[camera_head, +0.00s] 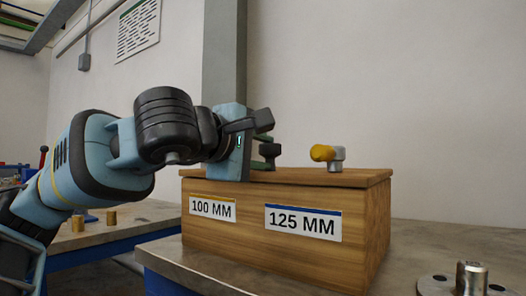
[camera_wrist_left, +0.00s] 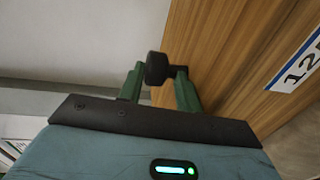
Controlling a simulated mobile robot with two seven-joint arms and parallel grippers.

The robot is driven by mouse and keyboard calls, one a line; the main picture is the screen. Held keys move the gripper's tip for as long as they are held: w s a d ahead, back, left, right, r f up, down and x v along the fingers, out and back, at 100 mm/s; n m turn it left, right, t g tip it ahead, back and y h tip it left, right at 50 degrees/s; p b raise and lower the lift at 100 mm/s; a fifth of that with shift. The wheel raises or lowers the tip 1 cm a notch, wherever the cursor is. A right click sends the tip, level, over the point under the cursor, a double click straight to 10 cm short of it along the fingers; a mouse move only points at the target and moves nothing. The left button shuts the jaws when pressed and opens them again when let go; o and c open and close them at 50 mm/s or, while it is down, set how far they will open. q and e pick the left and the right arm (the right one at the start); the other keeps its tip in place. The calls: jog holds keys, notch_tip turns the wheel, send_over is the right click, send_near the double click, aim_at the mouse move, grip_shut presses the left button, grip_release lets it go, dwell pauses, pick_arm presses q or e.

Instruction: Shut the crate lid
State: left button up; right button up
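The wooden crate (camera_head: 330,262) stands on the table with labels reading 100 MM and 125 MM. Its lid (camera_head: 330,178) lies flat along the crate's top and I see no gap under its front edge. My left gripper (camera_head: 266,150) is at the lid's front left, just above its top. In the left wrist view its green fingers (camera_wrist_left: 158,84) stand apart beside the crate's wooden side. A dark block (camera_wrist_left: 157,68) shows between their tips; I cannot tell if it is a lid knob or part of the gripper, or if the fingers press on it. My right gripper is not in view.
A grey elbow piece with a yellow end (camera_head: 328,154) is at the lid's top, right of my left gripper. A metal flanged part (camera_head: 470,280) stands on the table at the lower right. Small brass-coloured pieces (camera_head: 110,218) stand on another table at the left.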

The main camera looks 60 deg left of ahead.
pick_arm(q)
jog(key=v, duration=0.7)
jog(key=shift+p, duration=0.45)
jog(key=shift+r, duration=0.1)
